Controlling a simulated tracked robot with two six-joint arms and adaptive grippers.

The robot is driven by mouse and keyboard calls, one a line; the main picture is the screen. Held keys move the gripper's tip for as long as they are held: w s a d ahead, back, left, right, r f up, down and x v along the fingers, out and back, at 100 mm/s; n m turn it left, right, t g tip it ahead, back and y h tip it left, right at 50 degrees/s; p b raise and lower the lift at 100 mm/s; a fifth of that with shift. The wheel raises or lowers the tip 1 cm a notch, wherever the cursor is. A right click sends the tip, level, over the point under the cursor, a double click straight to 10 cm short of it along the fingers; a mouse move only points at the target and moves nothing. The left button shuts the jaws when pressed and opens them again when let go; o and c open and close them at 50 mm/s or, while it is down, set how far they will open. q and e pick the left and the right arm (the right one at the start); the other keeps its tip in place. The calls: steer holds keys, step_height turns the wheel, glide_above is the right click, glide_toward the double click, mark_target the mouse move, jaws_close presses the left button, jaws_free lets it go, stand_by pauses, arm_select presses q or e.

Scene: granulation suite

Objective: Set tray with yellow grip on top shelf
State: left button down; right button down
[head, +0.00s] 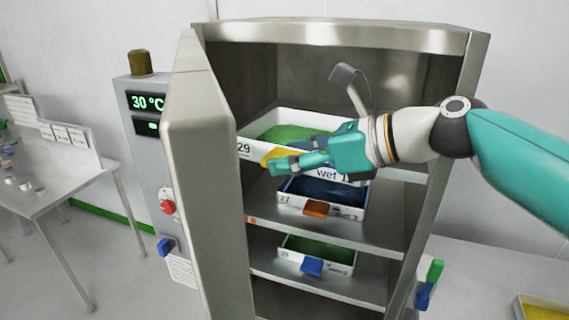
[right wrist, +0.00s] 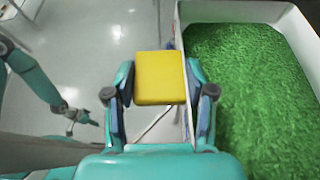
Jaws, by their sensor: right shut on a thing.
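My right gripper (head: 277,164) is shut on the yellow grip (head: 268,158) of a white tray (head: 246,149) marked 29 and "wet 1". The tray holds green granules (head: 289,132). In the head view it is in the cabinet's mouth, at the level of the top shelf (head: 408,175); whether it rests on the shelf I cannot tell. In the right wrist view the yellow grip (right wrist: 160,78) sits between the fingers, beside the tray wall (right wrist: 184,95). My left gripper (right wrist: 82,120) shows small in the right wrist view, away from the tray; its jaws are unclear.
The open cabinet door (head: 206,190) stands close left of the tray. Below are a tray with an orange grip (head: 316,208) and one with a blue grip (head: 312,267). A table (head: 75,182) is at left. A tray of yellow granules (head: 544,312) is at lower right.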

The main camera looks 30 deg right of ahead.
steer(key=shift+w+d, duration=1)
steer(key=shift+d, duration=0.05)
steer(key=shift+w+d, duration=0.7)
steer(key=shift+d, duration=0.25)
steer(key=w+d, duration=0.2)
steer(key=d, duration=0.1)
steer(key=shift+w, duration=0.3)
steer(key=shift+d+f+b, duration=0.1)
steer(key=shift+f+b, duration=0.6)
steer(key=shift+f, duration=0.35)
steer(key=shift+c, duration=1.5)
jaws_free()
steer(key=shift+f, duration=0.1)
